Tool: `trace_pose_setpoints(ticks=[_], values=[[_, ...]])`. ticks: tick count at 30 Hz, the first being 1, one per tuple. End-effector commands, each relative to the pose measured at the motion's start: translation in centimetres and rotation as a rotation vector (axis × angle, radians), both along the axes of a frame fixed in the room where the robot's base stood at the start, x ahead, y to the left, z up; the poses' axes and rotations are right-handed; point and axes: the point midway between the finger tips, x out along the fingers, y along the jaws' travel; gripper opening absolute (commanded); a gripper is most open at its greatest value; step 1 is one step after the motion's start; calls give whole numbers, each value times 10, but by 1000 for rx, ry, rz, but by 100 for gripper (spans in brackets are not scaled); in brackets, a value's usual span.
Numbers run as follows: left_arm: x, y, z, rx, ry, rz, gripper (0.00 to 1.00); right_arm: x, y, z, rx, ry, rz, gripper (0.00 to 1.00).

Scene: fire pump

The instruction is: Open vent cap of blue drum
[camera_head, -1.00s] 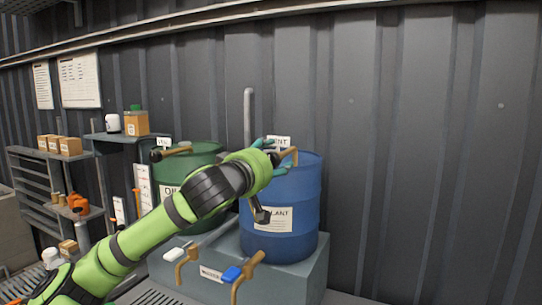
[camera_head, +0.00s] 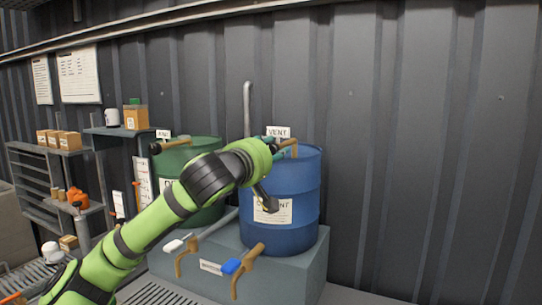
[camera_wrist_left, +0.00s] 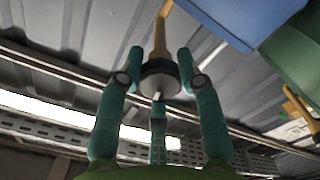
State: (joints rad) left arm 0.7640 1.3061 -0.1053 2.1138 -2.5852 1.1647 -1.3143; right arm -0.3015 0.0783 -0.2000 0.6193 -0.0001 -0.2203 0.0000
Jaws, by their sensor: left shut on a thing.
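The blue drum (camera_head: 305,190) stands upright on a grey plinth, with a white label on its front. A tan handle (camera_head: 291,147) shows at its top, beside a white VENT sign (camera_head: 278,132). My left gripper (camera_head: 278,151) is at the drum's top, and my forearm hides part of the drum. In the left wrist view my teal fingers (camera_wrist_left: 159,77) are shut around a dark round vent cap (camera_wrist_left: 159,84) with the tan handle (camera_wrist_left: 160,38) running up from it. The exact finger contact is partly hidden. My right gripper is not in view.
A green drum (camera_head: 203,150) stands left of the blue one, partly behind my arm. Two tan-handled valves, one white (camera_head: 173,246) and one blue (camera_head: 232,267), stick out in front of the plinth (camera_head: 300,275). Shelves with boxes (camera_head: 66,140) are at left.

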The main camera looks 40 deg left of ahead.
Motion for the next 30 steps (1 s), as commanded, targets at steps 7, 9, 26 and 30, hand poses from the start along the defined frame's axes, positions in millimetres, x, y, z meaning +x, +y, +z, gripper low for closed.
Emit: trace_pose_setpoints(ticks=[7,9,26,30], values=[[-2,2,2,-221,-85,5,3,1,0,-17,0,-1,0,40],[-2,3,2,-284,-105,5,3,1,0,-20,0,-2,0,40],[-2,3,2,-791,-267,4,3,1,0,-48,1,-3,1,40],[-2,3,1,-918,-306,3,3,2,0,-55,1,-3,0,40]])
